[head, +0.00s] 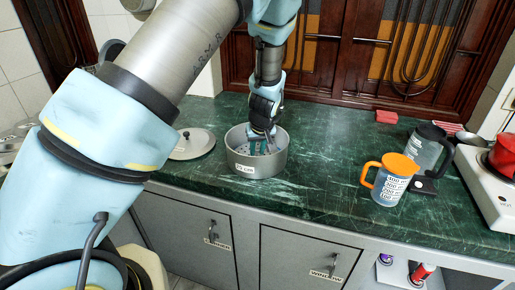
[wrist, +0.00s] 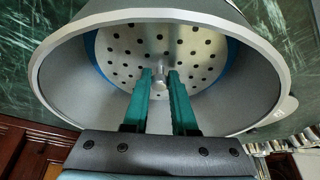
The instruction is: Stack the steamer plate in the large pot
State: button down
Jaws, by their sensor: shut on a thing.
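The large pot (head: 257,165) is a grey metal pot with a label, standing upright on the green counter; its rim and inner wall (wrist: 75,85) fill much of the wrist view. The steamer plate (wrist: 195,45) is a round perforated metal disc with a central knob, inside the pot's opening. My gripper (wrist: 160,75) reaches down into the pot with its green fingers on either side of the knob, shut on it. In the head view my gripper (head: 257,144) is over the pot's middle. Whether the plate rests on the pot's bottom cannot be told.
A round lid (head: 192,143) lies left of the pot. The counter (head: 320,150) between pot and jug is clear.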

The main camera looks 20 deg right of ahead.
jog(key=shift+f, duration=0.1)
jog(key=shift+f, duration=0.15)
jog(key=c, duration=0.7)
grip_release()
